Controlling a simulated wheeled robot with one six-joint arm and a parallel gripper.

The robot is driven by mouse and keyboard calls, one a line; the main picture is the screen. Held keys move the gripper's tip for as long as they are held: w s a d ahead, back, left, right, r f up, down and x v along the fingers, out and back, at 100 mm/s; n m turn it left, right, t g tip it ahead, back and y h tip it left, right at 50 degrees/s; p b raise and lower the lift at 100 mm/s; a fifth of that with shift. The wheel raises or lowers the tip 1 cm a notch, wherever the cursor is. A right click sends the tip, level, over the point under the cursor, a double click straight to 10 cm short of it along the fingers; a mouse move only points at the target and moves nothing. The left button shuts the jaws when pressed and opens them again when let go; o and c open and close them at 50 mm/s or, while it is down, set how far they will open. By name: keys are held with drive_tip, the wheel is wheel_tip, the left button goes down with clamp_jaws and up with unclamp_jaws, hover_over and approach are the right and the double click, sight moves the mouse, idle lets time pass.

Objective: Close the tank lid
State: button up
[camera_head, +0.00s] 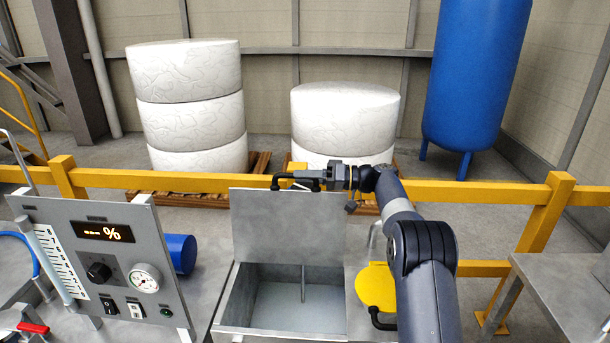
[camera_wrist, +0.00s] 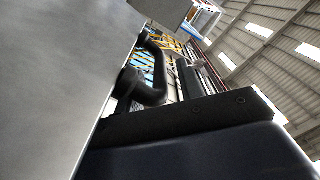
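The grey tank lid (camera_head: 280,228) stands upright, open, at the back of the square metal tank (camera_head: 232,297). The tank's inside shows, with a thin upright rod in it. The lid's black handle (camera_head: 284,180) is at its top edge. My gripper (camera_head: 328,178) is at the right end of this handle, close to or touching it. In the wrist view the lid (camera_wrist: 60,70) fills the left side, and the curved handle (camera_wrist: 153,80) lies close to the dark gripper parts. The fingers' grip is partly hidden, so I cannot tell if they are closed on the handle.
A control panel (camera_head: 110,262) with display, knob and gauge stands left. A yellow round cover (camera_head: 376,288) with a black handle lies right of the tank, by my arm. A yellow rail (camera_head: 210,182) runs behind. A metal table (camera_head: 565,290) is at right.

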drive_tip(key=shift+a, duration=0.1)
drive_tip(key=shift+c, duration=0.3)
clamp_jaws()
